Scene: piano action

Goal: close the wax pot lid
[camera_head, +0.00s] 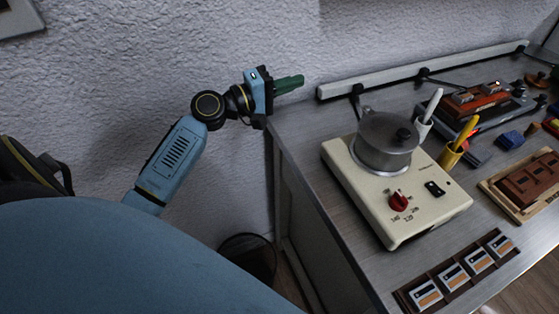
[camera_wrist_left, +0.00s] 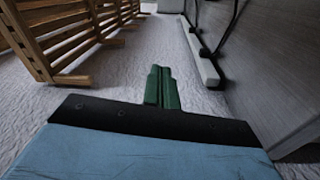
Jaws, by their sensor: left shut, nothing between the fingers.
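The wax pot (camera_head: 383,158) is a round grey metal pot seated on a cream heater base with a red dial. Its grey lid (camera_head: 385,127) lies over the top, with a dark knob towards the right; I cannot tell whether it sits fully flat. My left gripper (camera_head: 302,80) has green fingers, shut and empty. It is beyond the bench's left end, near the wall, well left of the pot and apart from it. The fingers also show together in the left wrist view (camera_wrist_left: 162,88), where the pot is not seen. My right gripper is not in view.
The cream heater base (camera_head: 435,205) stands on the grey bench (camera_head: 315,180). A rail (camera_head: 420,70) runs along the wall. A wooden slatted rack (camera_wrist_left: 70,35) shows in the wrist view.

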